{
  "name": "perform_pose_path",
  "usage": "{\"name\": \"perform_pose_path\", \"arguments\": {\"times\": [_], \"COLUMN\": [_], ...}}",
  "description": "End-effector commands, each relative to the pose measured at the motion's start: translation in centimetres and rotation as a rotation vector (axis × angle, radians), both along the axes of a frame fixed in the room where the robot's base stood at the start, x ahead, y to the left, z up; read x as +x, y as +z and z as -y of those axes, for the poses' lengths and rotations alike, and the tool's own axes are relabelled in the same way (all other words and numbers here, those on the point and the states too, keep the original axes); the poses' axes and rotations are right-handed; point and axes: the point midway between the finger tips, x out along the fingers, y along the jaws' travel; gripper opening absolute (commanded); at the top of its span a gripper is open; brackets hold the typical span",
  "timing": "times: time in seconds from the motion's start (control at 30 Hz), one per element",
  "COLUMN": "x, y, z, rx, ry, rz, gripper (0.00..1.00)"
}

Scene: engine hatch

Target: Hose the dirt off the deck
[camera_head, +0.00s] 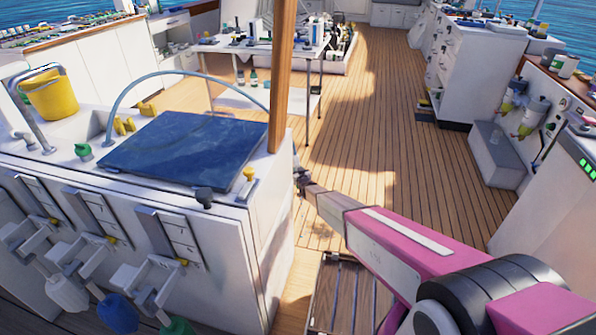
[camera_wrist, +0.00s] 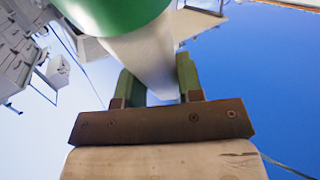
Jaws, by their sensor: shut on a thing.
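My gripper (camera_wrist: 157,85) is shut on a pale cylinder (camera_wrist: 145,60) with a wide green end (camera_wrist: 110,12). I cannot tell for certain that it is the hose nozzle. In the head view, my pink and white arm reaches in from the lower right. Its small dark end is beside the wooden post, above the deck, and the held cylinder cannot be made out there. The deck (camera_head: 390,110) is brown planking with bright sunlit patches and shadow. I cannot pick out dirt on it with certainty, and no water spray shows.
A white counter with a dark blue panel (camera_head: 185,148), a yellow bucket (camera_head: 52,93) and a light blue curved tube (camera_head: 178,74) stands left. A wooden post (camera_head: 281,75) rises by its corner. A slatted hatch (camera_head: 338,290) lies below my arm. White cabinets line the right; mid-deck is clear.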

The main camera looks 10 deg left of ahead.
Motion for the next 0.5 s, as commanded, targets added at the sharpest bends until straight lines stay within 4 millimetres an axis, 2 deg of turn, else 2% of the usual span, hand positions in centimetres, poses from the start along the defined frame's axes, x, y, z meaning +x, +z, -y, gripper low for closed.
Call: {"name": "perform_pose_path", "arguments": {"times": [0.5], "x": [0.1], "y": [-3.0], "z": [0.0], "rx": [0.0], "ry": [0.0], "rz": [0.001], "gripper": [0.15]}}
